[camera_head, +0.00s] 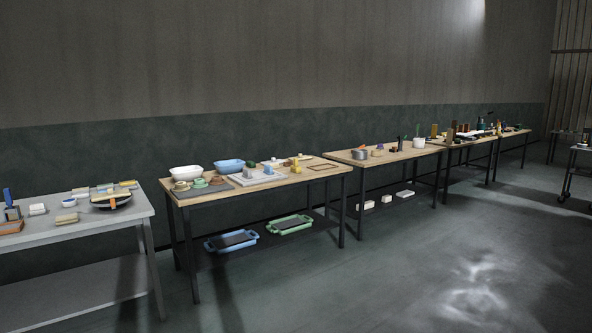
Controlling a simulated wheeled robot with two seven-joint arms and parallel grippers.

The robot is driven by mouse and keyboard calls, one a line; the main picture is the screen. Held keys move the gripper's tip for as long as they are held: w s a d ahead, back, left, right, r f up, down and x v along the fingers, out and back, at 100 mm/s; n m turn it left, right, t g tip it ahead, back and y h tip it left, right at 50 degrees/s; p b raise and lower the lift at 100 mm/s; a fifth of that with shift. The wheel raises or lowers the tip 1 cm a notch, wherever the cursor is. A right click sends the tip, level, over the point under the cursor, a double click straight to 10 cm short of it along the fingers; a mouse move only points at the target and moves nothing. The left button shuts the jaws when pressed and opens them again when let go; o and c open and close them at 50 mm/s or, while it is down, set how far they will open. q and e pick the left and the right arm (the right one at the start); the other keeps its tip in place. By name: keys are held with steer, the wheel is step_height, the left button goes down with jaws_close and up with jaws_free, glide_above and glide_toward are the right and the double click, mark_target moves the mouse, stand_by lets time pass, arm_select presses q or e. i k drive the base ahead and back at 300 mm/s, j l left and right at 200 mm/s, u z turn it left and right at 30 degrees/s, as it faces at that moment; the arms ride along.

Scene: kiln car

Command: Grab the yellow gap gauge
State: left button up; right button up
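A small yellow upright piece (295,166) stands on the wooden table (328,176) in the middle left, at the right end of a pale grey slab (262,178). It is too small for me to tell whether it is the yellow gap gauge. Other yellowish pieces show on the grey table (64,241) at the left and, as a dark yellow block (434,130), on a farther table. Neither of my grippers is in view.
A white basin (185,172), a blue basin (228,166) and small bowls share the wooden table. Blue (231,241) and green (290,225) trays lie on its lower shelf. More tables run along the wall to the right. The floor (400,270) in front is clear.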

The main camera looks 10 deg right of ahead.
mark_target(295, 168)
steer(key=z, duration=0.55)
steer(key=i, duration=6.15)
steer(key=z, duration=0.25)
